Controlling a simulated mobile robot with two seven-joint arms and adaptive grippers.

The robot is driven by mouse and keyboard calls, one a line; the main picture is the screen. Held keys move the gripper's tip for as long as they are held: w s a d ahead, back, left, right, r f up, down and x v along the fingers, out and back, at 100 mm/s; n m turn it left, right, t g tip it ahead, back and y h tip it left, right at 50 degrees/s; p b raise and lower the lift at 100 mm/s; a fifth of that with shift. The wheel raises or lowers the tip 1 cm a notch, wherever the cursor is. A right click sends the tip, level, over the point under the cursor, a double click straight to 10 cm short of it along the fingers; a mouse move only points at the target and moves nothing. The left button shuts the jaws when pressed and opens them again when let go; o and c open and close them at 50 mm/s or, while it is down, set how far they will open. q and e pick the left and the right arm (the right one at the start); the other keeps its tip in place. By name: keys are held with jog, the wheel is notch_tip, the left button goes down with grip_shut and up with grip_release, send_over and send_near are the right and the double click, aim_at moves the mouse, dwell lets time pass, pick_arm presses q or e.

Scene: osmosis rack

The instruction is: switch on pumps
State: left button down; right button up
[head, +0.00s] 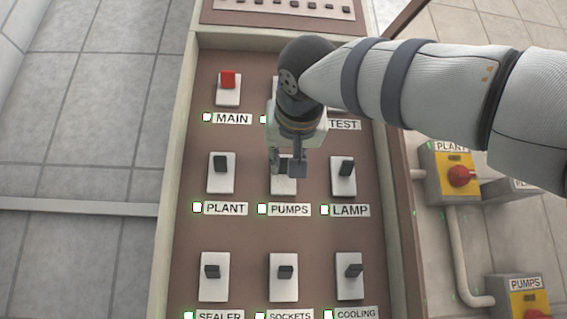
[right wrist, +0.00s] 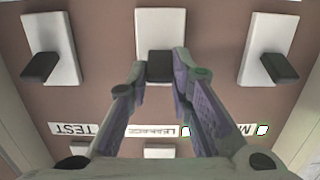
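The pumps switch is a black lever on a pale plate (head: 284,186) above the PUMPS label (head: 289,210), in the middle of the brown panel. In the head view my right gripper (head: 287,162) covers the lever. In the right wrist view, which shows the panel inverted, the pumps lever (right wrist: 160,67) appears between the tips of my right gripper (right wrist: 161,64). The fingers are partly apart, with a narrow gap; contact with the lever cannot be told. The small indicator (head: 262,209) beside the PUMPS label looks white with a green edge. My left gripper is not in view.
Neighbouring switches are plant (head: 220,163) to the left and lamp (head: 347,168) to the right. The main switch (head: 228,79) is red. Sockets (head: 285,272) lies below. Yellow boxes with red knobs (head: 460,176) stand right of the panel's raised rim.

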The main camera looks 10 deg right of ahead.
jog(key=o, duration=0.4)
jog(key=s, duration=0.4)
jog(key=s+r, duration=0.1)
jog(key=s, duration=0.7)
jog(key=shift+r, duration=0.15)
